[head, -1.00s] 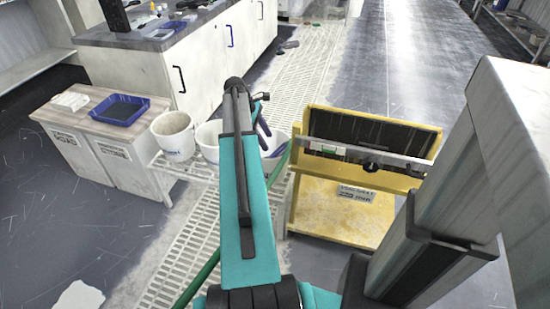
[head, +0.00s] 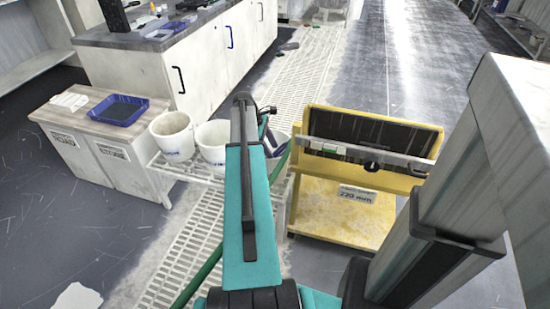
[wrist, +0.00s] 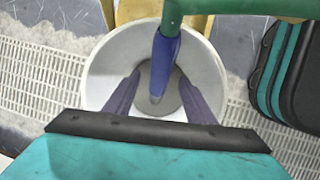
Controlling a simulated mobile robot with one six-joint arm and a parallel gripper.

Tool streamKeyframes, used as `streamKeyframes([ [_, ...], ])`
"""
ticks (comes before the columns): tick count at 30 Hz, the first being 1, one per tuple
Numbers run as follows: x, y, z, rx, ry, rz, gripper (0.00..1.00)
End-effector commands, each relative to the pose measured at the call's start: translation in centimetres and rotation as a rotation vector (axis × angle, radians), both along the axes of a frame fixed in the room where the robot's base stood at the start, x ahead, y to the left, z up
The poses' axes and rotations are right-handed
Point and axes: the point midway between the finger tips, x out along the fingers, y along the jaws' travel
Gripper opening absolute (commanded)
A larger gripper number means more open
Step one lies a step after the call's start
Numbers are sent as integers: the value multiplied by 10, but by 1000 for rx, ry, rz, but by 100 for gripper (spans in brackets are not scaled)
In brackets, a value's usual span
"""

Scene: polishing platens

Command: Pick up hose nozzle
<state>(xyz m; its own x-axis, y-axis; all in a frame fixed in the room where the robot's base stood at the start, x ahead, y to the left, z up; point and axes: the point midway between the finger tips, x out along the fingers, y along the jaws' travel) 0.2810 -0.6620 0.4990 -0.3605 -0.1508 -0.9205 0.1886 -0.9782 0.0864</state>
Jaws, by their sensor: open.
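The hose nozzle (wrist: 162,62) is a blue tapered piece on the end of a green hose (wrist: 235,8). In the wrist view it points down over the mouth of a white bucket (wrist: 97,72). My gripper (wrist: 162,98) is open, with one dark finger on each side of the nozzle's lower part. Gaps show on both sides, and I see no contact. In the head view my arm hides most of the gripper; the nozzle cannot be made out clearly there. The green hose also shows beside my arm in the head view (head: 281,163).
White buckets (head: 172,138) stand in a row on a low rack, left of my arm. A yellow stand (head: 335,215) with a dark panel is close on the right. A low cabinet with a blue tray (head: 120,111) is at left. Slatted grating (head: 185,250) runs along the floor.

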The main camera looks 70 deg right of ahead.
Motion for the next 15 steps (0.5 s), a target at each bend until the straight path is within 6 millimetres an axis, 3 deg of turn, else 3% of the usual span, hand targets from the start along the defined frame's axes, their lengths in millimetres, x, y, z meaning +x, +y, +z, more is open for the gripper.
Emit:
streamKeyframes([
  [9,-12,-5,-36,1,1,0,50],
  [15,-15,-7,-44,0,0,0,50],
])
